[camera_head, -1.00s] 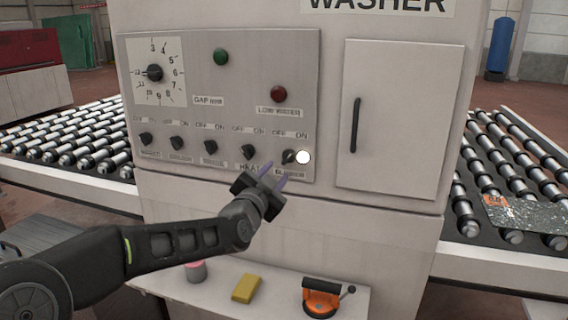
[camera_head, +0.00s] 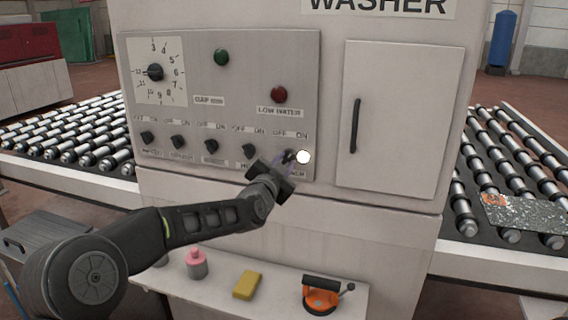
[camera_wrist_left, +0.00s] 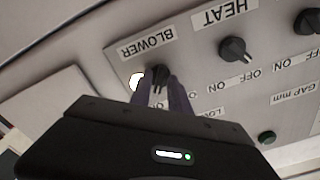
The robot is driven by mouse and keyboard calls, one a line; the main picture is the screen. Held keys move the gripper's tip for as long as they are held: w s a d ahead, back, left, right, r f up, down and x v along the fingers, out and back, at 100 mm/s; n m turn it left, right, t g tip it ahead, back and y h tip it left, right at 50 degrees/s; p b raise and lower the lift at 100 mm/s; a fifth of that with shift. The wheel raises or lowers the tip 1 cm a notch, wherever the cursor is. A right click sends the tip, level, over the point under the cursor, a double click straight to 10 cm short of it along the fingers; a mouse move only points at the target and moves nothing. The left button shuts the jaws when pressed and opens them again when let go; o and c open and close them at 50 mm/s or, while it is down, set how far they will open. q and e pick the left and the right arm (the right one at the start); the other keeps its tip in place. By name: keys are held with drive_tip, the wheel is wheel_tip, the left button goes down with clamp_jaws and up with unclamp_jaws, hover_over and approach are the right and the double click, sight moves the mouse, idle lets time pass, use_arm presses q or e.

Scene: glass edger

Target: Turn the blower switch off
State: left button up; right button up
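The blower switch (camera_wrist_left: 159,76) is a black knob beside its BLOWER label (camera_wrist_left: 147,48) in the left wrist view. A lit white lamp (camera_wrist_left: 137,81) is right beside it; it also glows in the head view (camera_head: 303,157), close to the ON marking. My left gripper (camera_head: 284,160) is at this knob, at the right end of the row of switches, and partly hides it. In the left wrist view its two purple fingers (camera_wrist_left: 161,92) stand apart with the knob between their tips. I cannot tell whether they touch it. My right gripper is not in view.
The heat switch (camera_head: 249,151) is just left of the blower switch, with several similar knobs further left. A cabinet door (camera_head: 398,115) with a black handle is to the right. A shelf below holds a yellow block (camera_head: 246,286), a pink-topped bottle (camera_head: 196,263) and an orange tool (camera_head: 320,299).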

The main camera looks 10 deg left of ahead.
use_arm(q)
clamp_jaws()
idle(0.5)
drive_tip(key=shift+f+n+b, duration=0.2)
drive_tip(key=shift+n+b, duration=0.9)
drive_tip(key=shift+b, duration=0.1)
drive_tip(key=n+b, duration=0.2)
drive_tip(key=n, duration=0.1)
drive_tip(key=shift+d+b, duration=0.1)
drive_tip(key=shift+b, duration=0.3)
drive_tip(key=n+b, duration=0.2)
drive_tip(key=n, duration=0.2)
drive_tip(key=shift+n+b, duration=0.35)
drive_tip(key=shift+n, duration=0.05)
drive_tip(key=shift+r+n+b, duration=0.15)
drive_tip(key=shift+n+b, duration=0.6)
drive_tip(key=shift+n, duration=1.35)
drive_tip(key=shift+d, duration=0.1)
